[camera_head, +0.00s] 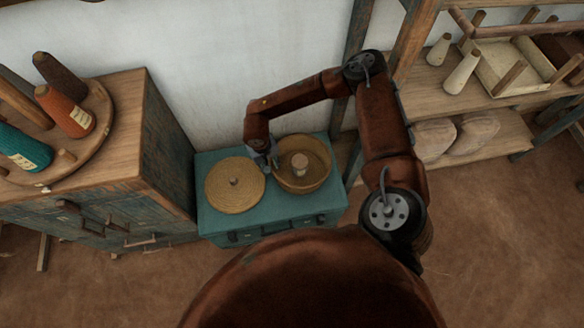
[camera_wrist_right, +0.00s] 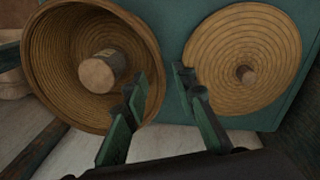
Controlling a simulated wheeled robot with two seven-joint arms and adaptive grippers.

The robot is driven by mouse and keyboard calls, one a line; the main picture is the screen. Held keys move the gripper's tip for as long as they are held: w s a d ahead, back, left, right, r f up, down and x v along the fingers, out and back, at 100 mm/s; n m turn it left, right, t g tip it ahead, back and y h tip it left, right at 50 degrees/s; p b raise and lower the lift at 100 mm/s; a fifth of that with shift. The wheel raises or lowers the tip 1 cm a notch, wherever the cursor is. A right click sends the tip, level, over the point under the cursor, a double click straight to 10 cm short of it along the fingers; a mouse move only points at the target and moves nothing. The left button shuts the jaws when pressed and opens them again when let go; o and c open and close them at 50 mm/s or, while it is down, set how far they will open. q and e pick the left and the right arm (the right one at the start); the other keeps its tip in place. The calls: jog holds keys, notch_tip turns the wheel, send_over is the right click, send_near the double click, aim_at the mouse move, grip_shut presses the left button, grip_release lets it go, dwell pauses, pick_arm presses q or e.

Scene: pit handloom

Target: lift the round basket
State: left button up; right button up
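The round basket (camera_head: 321,180) is coiled, tan and open-topped, and sits upright on a teal chest (camera_head: 285,229). A pale spool (camera_head: 299,164) stands inside it. In the right wrist view the basket (camera_wrist_right: 48,70) fills the upper left, with the spool (camera_wrist_right: 100,71) in it. My right gripper (camera_head: 272,163) is over the basket's left edge in the head view. In the right wrist view the gripper (camera_wrist_right: 161,80) is open, its fingers seeming to lie either side of the rim; contact cannot be told. My left gripper is not in view.
A round coiled lid (camera_head: 235,196) with a knob lies on the chest beside the basket, close to my right gripper. A wooden cabinet (camera_head: 152,150) with thread cones stands left. A wooden shelf (camera_head: 470,95) stands right. A white wall is behind.

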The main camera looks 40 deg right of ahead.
jog(key=f, duration=0.2)
jog(key=d+f+b, duration=0.1)
jog(key=f, duration=0.1)
jog(key=f+b, duration=0.1)
jog(key=f, duration=0.1)
jog(key=shift+w+d+f, duration=0.1)
jog(key=shift+w+d, duration=0.1)
jog(key=shift+d, duration=0.1)
jog(key=shift+d+f, duration=0.1)
jog(key=shift+f, duration=0.6)
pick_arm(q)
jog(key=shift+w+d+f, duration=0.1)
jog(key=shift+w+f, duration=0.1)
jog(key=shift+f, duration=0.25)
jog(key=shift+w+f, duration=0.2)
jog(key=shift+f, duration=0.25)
pick_arm(e)
jog(key=shift+c, duration=0.4)
grip_shut()
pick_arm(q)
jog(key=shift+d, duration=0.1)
